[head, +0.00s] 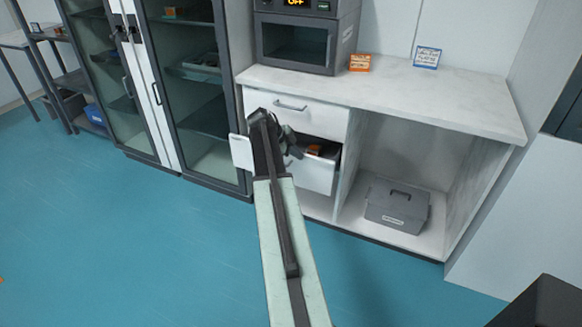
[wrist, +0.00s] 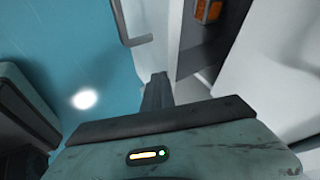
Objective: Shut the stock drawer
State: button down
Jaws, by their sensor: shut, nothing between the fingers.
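The stock drawer (head: 314,178) is the lower drawer of the white cabinet and stands pulled out. Its white front shows on both sides of my arm, which hides the middle. Dark contents with an orange item (head: 314,149) lie inside. In the wrist view the drawer front (wrist: 148,18) runs beside the teal floor, with its grey handle (wrist: 122,25) on the outer face and an orange item (wrist: 208,10) inside. My gripper (head: 293,150) is shut and empty, close to the drawer front; the fingers (wrist: 157,82) appear at its near end. I cannot tell whether they touch.
The upper drawer (head: 305,110) is shut. A grey toolbox (head: 397,205) sits in the open bay. A glass cabinet (head: 195,75) stands left; the floor (head: 130,240) ahead is clear.

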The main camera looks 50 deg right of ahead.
jog(key=w+d, duration=0.3)
jog(key=d, duration=0.6)
jog(key=shift+d, duration=0.3)
jog(key=shift+s+a, duration=0.1)
